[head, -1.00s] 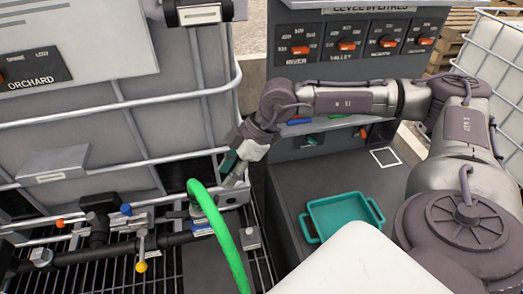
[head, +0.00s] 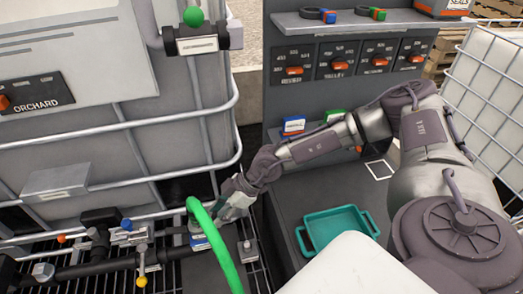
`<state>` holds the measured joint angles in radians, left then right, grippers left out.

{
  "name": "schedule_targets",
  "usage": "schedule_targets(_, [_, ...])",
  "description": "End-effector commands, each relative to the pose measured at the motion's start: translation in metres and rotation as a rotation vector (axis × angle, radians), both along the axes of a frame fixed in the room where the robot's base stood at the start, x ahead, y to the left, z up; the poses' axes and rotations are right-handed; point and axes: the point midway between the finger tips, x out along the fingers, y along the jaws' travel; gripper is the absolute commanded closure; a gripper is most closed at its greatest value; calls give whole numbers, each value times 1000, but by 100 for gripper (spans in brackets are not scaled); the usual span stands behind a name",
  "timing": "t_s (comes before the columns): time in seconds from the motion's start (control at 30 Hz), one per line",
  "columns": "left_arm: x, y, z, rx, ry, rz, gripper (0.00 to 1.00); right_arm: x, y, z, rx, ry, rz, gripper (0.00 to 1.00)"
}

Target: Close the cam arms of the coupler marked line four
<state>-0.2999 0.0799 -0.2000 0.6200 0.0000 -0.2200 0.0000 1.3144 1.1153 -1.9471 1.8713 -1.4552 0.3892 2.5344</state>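A green hose (head: 224,249) arches over and comes down at a grey coupler (head: 198,227) on the dark pipe low at the left of the head view. A small blue-and-white tag (head: 200,243) sits at the coupler; its writing is too small to read. My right gripper (head: 225,212) reaches down from the right and is close beside the hose and coupler, on their right. I cannot tell whether it touches them. Its fingers are small and partly overlapped by the hose, so their opening is unclear. The cam arms are not clearly made out. My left gripper is not in view.
A caged tote (head: 170,110) stands behind the pipe. Small valves with a blue handle (head: 126,224) and a yellow knob (head: 142,281) lie left of the coupler. A teal tray (head: 309,240) sits on the grey bench to the right, below a panel with orange switches (head: 337,65).

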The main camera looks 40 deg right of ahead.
Motion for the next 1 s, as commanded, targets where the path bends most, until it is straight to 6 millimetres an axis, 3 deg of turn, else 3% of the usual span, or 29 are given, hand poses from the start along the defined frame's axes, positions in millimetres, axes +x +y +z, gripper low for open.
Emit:
schedule_targets(0.67, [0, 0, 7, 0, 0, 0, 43, -7, -12, -12, 237, -105, -6, 64])
schedule_targets(1.0, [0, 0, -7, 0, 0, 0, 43, -10, -17, -23, 386, -178, -6, 64])
